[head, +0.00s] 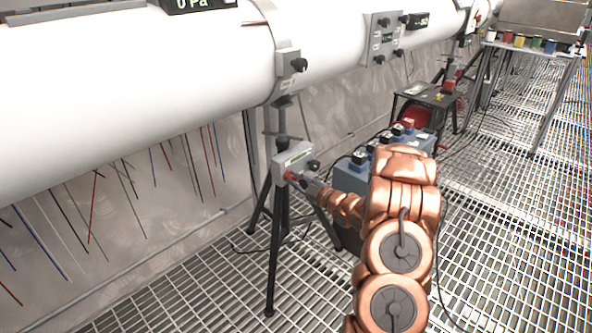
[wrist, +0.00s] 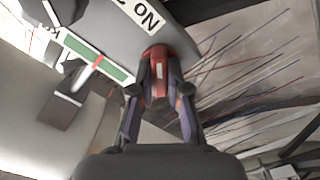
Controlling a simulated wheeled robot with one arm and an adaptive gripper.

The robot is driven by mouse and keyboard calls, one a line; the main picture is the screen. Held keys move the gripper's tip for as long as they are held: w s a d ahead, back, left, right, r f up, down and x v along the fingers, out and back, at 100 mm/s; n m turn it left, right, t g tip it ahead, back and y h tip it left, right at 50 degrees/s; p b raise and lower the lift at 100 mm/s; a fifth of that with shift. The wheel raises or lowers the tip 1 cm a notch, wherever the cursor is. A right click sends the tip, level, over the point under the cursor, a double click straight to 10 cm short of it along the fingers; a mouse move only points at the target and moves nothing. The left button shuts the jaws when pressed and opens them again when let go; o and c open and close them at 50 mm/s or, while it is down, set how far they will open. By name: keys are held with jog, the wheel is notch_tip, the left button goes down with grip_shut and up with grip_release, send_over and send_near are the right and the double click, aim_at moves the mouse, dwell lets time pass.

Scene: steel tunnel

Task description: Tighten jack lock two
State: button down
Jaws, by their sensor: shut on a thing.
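A grey jack head (head: 284,163) sits on a black tripod under the white pipe. A red knob (head: 290,176) on its face shows in the head view, partly hidden by my gripper (head: 300,181). In the wrist view the red knob (wrist: 157,62), with a white mark, stands between the two fingers of my gripper (wrist: 160,88), which is shut on it. A green and white scale (wrist: 110,69) with a red line and a white pointer is left of the knob. A partly cut label ending in "ON" (wrist: 147,16) is above it. No jack number is readable.
The large white pipe (head: 130,75) runs along the wall above the tripod (head: 272,250). A black knob (head: 314,165) sticks out right of the jack head. Blue boxes (head: 352,172) stand just behind my arm. Grating floor (head: 190,300) is clear at front left.

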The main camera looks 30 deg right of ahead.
jog(key=m+p, duration=0.4)
jog(key=p, duration=0.1)
jog(key=shift+r+m, duration=0.2)
jog(key=shift+m, duration=0.1)
jog(key=m+p, duration=0.4)
jog(key=shift+f, duration=0.15)
jog(key=shift+m, duration=0.4)
jog(key=c, duration=1.1)
grip_release()
jog(key=shift+c, duration=0.2)
jog(key=v, duration=1.2)
jog(key=shift+w, duration=0.1)
